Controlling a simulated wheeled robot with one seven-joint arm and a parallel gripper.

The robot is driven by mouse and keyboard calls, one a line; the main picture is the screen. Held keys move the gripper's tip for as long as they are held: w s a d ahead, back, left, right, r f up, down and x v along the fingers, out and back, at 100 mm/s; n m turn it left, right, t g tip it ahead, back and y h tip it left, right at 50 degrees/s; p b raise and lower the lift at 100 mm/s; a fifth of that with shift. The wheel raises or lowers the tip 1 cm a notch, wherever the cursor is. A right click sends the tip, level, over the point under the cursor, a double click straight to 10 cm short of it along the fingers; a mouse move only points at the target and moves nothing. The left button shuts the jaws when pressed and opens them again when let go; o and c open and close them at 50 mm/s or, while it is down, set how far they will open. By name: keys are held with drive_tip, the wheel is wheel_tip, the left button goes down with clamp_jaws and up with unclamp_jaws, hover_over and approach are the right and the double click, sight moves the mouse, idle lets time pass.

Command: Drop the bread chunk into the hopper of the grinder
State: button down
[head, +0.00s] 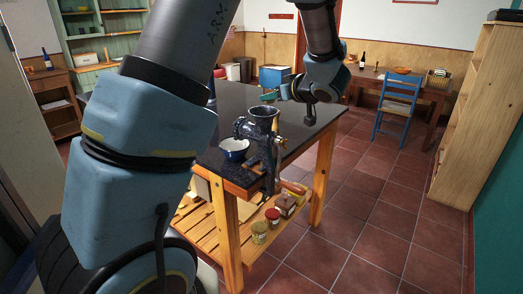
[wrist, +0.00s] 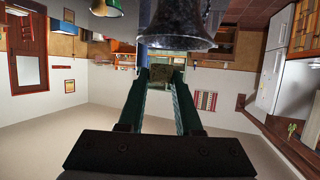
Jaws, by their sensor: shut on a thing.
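The dark metal grinder (head: 242,129) is clamped at the near corner of the black-topped table, with its flared hopper (head: 264,111) facing up. My gripper (head: 270,97) reaches in from the right, just behind and above the hopper in the head view. In the wrist view, my gripper (wrist: 157,76) is shut on a small brownish piece, the bread chunk (wrist: 155,89), between its green fingers. The hopper (wrist: 181,25) appears close to the fingertips at the top of the wrist view. The bread chunk cannot be made out in the head view.
A blue-and-white bowl (head: 234,149) sits beside the grinder on the black tabletop (head: 240,100). Several jars (head: 259,232) stand on the wooden lower shelf. A blue chair (head: 396,104) is farther back. Tiled floor to the right is clear.

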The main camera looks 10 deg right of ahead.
drive_tip(key=shift+f+b, duration=0.95)
drive_tip(key=shift+f, duration=0.45)
drive_tip(key=c, duration=0.5)
unclamp_jaws()
drive_tip(key=b+v, duration=0.2)
drive_tip(key=v, duration=0.9)
drive_tip(key=shift+b, duration=0.3)
